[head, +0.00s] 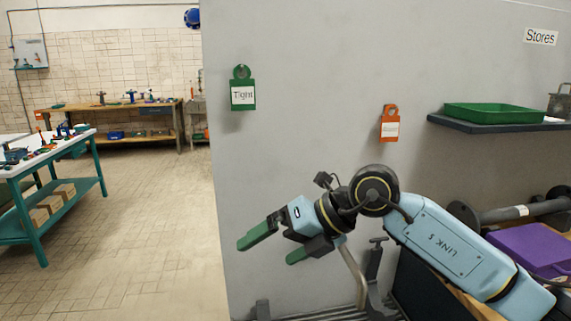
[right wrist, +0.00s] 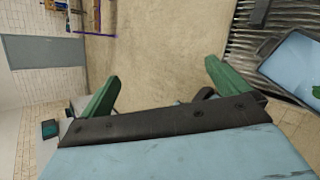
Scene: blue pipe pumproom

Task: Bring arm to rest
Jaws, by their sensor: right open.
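My right gripper (head: 270,246) is open and empty in the head view, with its green fingertips spread. It is held in the air in front of the grey wall, pointing left. My light blue right arm (head: 445,240) reaches in from the lower right. In the right wrist view the two green fingers of the gripper (right wrist: 160,82) stand wide apart with nothing between them. My left gripper is in neither view.
A green tag (head: 243,95) and an orange tag (head: 390,125) hang on the grey wall (head: 310,60). A shelf (head: 470,125) with a green tray (head: 495,113) juts out at right. A purple case (head: 535,248) lies below it. Open tiled floor (head: 150,220) and a teal-legged table (head: 85,145) are at left.

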